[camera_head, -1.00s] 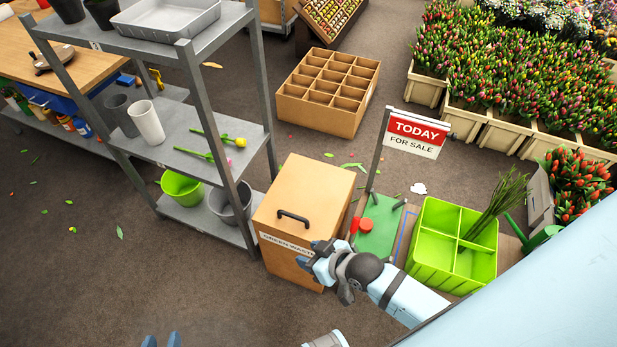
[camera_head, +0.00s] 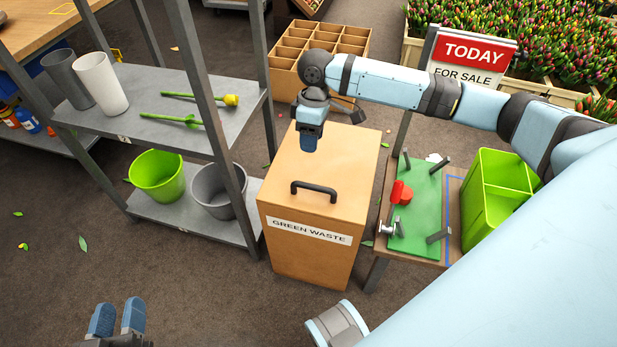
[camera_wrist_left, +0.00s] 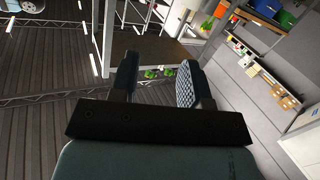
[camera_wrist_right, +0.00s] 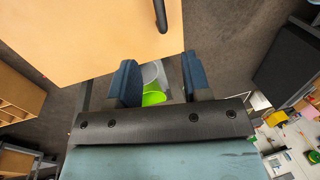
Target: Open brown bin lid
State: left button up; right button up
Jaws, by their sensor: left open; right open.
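The brown bin (camera_head: 308,258) stands on the floor in the middle of the head view, with a "GREEN WASTE" label on its front. Its lid (camera_head: 345,160) is closed and carries a black arched handle (camera_head: 314,190) near the front edge. My right gripper (camera_head: 309,143) is above the rear left part of the lid, pointing down, apart from the handle. In the right wrist view its fingers (camera_wrist_right: 160,85) are open and empty, with the lid (camera_wrist_right: 90,35) and handle (camera_wrist_right: 160,14) at the top. My left gripper (camera_head: 117,318) is open and empty, low at the left, far from the bin.
A grey shelf rack (camera_head: 150,120) with pots and two tulips stands close left of the bin. A small table (camera_head: 375,262) with a green board (camera_head: 416,222) and a green divided crate (camera_head: 500,205) is right. A compartmented box (camera_head: 285,72) and a sign (camera_head: 470,60) stand behind.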

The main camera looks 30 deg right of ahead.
jog(key=b, duration=0.3)
send_over(308, 184)
jog(key=d, duration=0.1)
notch_tip(308, 184, down, 8)
jog(key=f, duration=0.1)
jog(key=f+b, duration=0.1)
jog(key=f, duration=0.2)
jog(key=shift+w+a, duration=0.2)
jog(key=shift+a, duration=0.1)
pick_arm(q)
jog(key=shift+d+r+t+h+b, duration=0.2)
jog(key=shift+d+r+t+h, duration=0.3)
jog(key=shift+r, duration=0.35)
jog(key=shift+d+r+t+h+b, duration=0.15)
jog(key=shift+d+r+t+h, duration=0.15)
jog(key=shift+d+r+h, duration=0.4)
pick_arm(e)
jog(key=shift+s+a+f, duration=0.1)
jog(key=shift+f, duration=0.55)
pick_arm(q)
jog(key=shift+a+r, duration=0.1)
jog(key=shift+a, duration=0.05)
pick_arm(e)
grip_shut()
pick_arm(q)
jog(key=shift+r, duration=0.1)
pick_arm(e)
jog(key=shift+r, duration=0.1)
